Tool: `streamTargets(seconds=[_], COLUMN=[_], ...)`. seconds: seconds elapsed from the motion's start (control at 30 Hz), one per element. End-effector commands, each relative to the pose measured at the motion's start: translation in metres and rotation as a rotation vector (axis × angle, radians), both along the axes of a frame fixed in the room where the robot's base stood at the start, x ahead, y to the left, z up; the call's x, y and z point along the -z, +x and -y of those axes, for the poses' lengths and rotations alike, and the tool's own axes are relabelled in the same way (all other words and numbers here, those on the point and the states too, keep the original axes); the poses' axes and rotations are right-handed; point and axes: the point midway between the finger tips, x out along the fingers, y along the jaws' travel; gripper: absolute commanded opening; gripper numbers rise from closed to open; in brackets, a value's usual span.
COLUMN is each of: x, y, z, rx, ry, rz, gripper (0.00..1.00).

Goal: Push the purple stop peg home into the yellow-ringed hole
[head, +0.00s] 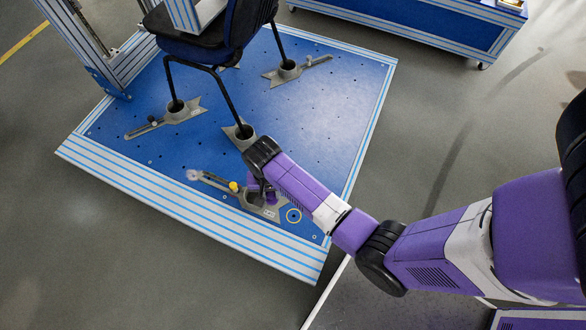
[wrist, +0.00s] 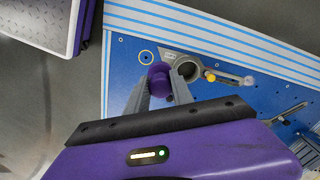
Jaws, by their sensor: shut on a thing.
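My gripper (wrist: 163,92) is shut on the purple stop peg (wrist: 160,76), which has a round purple head between the two grey fingers. My arm and gripper partly hide the peg there. The peg's lower end is hidden, and its height above the plate cannot be told.
A grey clamp fixture with a round cup (wrist: 190,66) and yellow knob (wrist: 210,76) stands beside the peg. A chair (head: 205,50) stands on the blue plate (head: 330,95), with its legs in similar fixtures. A striped rail (head: 190,215) edges the plate.

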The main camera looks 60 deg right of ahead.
Motion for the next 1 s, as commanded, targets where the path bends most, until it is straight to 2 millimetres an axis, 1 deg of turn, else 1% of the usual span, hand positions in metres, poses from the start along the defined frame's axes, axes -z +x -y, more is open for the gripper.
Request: streamTargets(seconds=[0.03, 0.6, 0.7, 0.8, 0.9, 1.0], x=[0.028, 0.176, 0.199, 0.219, 0.232, 0.24], y=[-0.002, -0.02, -0.024, -0.027, -0.03, -0.031], z=[0.006, 0.055, 0.063, 0.069, 0.074, 0.076], rx=[0.081, 1.007, 1.164, 1.3, 1.406, 1.477], ry=[0.0, 0.002, 0.003, 0.004, 0.005, 0.005], rz=[0.0, 0.003, 0.003, 0.003, 0.003, 0.003], gripper=[0.0, 0.0, 0.0, 0.0, 0.0, 0.0])
